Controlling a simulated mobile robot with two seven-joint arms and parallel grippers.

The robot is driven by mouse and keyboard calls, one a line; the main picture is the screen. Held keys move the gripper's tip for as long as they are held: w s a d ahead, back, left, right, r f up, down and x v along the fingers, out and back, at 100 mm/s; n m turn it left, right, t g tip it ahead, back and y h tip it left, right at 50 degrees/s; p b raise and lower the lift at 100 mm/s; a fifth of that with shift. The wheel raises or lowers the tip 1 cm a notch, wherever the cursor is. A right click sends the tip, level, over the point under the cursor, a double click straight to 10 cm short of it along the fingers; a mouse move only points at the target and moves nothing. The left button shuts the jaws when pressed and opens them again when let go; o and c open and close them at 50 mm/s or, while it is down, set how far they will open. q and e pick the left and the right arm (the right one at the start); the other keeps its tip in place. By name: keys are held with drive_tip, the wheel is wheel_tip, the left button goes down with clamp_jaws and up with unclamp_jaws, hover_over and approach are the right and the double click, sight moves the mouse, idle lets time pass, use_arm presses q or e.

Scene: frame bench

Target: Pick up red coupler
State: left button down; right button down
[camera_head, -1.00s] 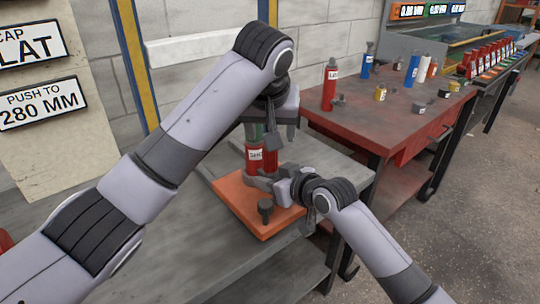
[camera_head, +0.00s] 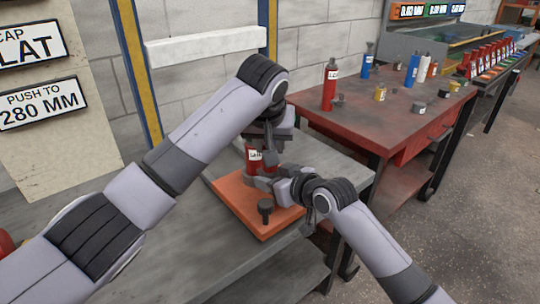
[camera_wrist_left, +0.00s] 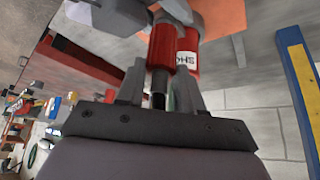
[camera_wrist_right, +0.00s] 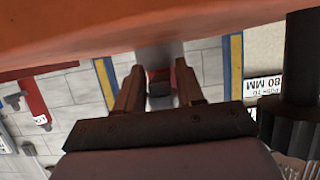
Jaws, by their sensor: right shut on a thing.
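An upright red cylinder (camera_head: 253,160) with a white label stands on the orange plate (camera_head: 236,198). A second, slimmer red part with a dark end, which looks like the red coupler (camera_wrist_left: 160,45), is right beside it. My right gripper (camera_head: 268,183) is low at these parts, shut on the slimmer red part; in the right wrist view its fingers (camera_wrist_right: 158,85) flank a dark end with red behind. My left gripper (camera_head: 268,146) is just above, pointing down. In the left wrist view its fingers (camera_wrist_left: 160,85) are apart, with the dark end between them. The exact contact is hidden.
A dark knob-topped peg (camera_head: 265,207) stands on the plate's front part. The grey bench (camera_head: 175,245) is bare to the left. A red table (camera_head: 395,125) behind right holds a labelled red bottle (camera_head: 329,88) and several small parts.

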use_arm(q)
drive_tip(key=shift+r, duration=0.15)
drive_tip(key=shift+r, duration=0.3)
wheel_tip(320, 180, up, 3)
drive_tip(key=shift+r, duration=0.15)
drive_tip(key=s+a, duration=1)
drive_tip(key=a, duration=0.4)
drive_tip(key=shift+s+a+f, duration=0.25)
drive_tip(key=shift+s+f, duration=0.05)
drive_tip(key=shift+f, duration=0.05)
use_arm(e)
drive_tip(key=c, duration=0.6)
unclamp_jaws()
drive_tip(key=shift+s, duration=0.1)
